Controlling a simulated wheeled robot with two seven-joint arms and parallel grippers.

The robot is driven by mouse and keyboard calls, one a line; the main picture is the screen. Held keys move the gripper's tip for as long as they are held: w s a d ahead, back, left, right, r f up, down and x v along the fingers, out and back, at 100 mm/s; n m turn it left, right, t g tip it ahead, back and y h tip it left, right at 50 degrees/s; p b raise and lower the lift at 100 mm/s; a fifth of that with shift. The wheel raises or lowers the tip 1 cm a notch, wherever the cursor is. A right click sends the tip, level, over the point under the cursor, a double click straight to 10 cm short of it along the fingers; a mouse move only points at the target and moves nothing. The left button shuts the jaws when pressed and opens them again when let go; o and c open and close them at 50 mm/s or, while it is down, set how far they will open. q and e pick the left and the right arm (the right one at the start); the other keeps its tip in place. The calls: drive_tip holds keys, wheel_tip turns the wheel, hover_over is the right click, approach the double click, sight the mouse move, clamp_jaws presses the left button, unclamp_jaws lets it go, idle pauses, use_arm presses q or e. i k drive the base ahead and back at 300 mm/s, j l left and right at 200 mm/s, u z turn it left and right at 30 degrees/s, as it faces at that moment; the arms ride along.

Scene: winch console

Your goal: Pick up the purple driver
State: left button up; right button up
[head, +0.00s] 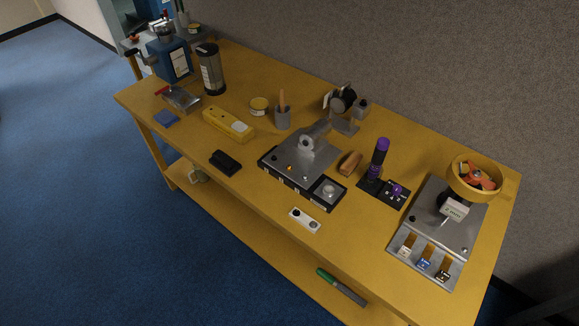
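The purple driver (380,158) appears to be the upright tool with a purple top and a dark lower part. It stands at the back edge of a small dark plate (371,186) on the right half of the yellow workbench (256,184). A smaller purple part (397,191) with light marks sits on the same plate, in front and to the right of it. Neither of my grippers shows in the head view.
Left of the driver lie a brown block (350,163) and a grey metal console (305,155). To the right stands a metal panel (436,228) with a yellow bowl (474,181) above it. A grey wall (450,80) runs behind the bench. A green-handled tool (328,275) lies on the lower shelf.

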sight(379, 154)
drive_tip(key=i+j+z, duration=0.25)
drive_tip(key=j, duration=0.15)
drive_tip(key=j+z, duration=0.25)
drive_tip(key=j, duration=0.2)
drive_tip(key=i+j+z, duration=0.25)
drive_tip(key=j, duration=0.25)
drive_tip(key=k+l, duration=0.05)
drive_tip(key=k, duration=0.05)
